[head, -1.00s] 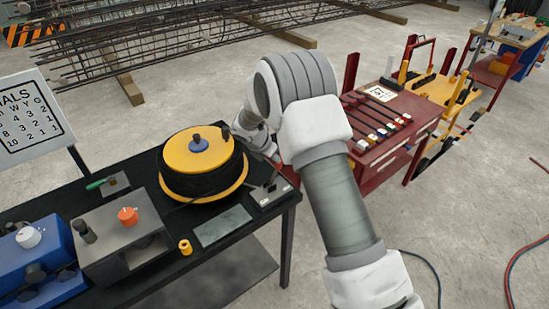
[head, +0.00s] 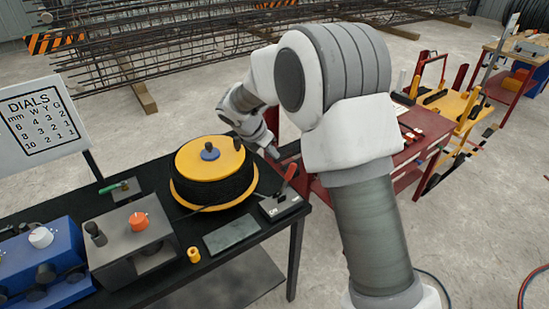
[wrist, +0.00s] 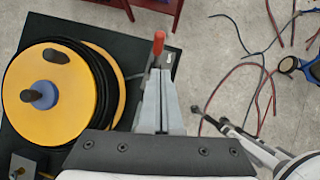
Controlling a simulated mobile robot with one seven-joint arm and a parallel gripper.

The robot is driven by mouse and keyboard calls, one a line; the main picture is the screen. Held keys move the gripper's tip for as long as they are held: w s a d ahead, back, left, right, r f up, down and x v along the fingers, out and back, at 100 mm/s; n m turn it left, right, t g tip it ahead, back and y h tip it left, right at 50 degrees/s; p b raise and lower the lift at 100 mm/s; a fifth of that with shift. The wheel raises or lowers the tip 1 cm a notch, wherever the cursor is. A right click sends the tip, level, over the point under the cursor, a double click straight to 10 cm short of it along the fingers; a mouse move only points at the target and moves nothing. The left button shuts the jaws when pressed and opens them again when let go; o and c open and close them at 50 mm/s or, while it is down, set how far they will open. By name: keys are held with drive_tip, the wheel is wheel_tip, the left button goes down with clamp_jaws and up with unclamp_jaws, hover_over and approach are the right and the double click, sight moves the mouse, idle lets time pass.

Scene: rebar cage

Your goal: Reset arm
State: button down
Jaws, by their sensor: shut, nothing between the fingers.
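My arm rises from the lower right of the head view and bends over toward the black table (head: 235,275). My gripper (head: 273,152) is beside the right edge of the yellow-and-black reel (head: 212,172), apart from it. In the wrist view my gripper (wrist: 160,75) points forward with its fingers together and nothing between them. The red-handled lever (head: 288,180) on its small grey base stands on the table near the gripper. In the wrist view the red handle (wrist: 157,48) shows right at the fingertips; I cannot tell whether they touch.
A dials sign (head: 42,122), a blue box (head: 45,255) and a grey box with an orange knob (head: 130,240) stand at left. A red cart (head: 410,165) is behind my arm. Rebar (head: 200,50) lies at the back. Cables (wrist: 250,70) lie on the floor.

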idle(0.4)
drive_tip(key=s+d+r+m+y+b, duration=0.1)
drive_tip(key=s+d+r+m, duration=1)
drive_tip(key=s+r+m, duration=0.4)
drive_tip(key=s+d+f+m+y, duration=0.1)
drive_tip(key=s+d+m+y, duration=0.1)
drive_tip(key=s+m, duration=0.9)
drive_tip(key=s+y+b, duration=0.1)
drive_tip(key=s, duration=0.7)
drive_tip(key=shift+s+f+m+t, duration=0.15)
drive_tip(key=shift+s+m+t, duration=0.2)
drive_tip(key=shift+m+t, duration=0.05)
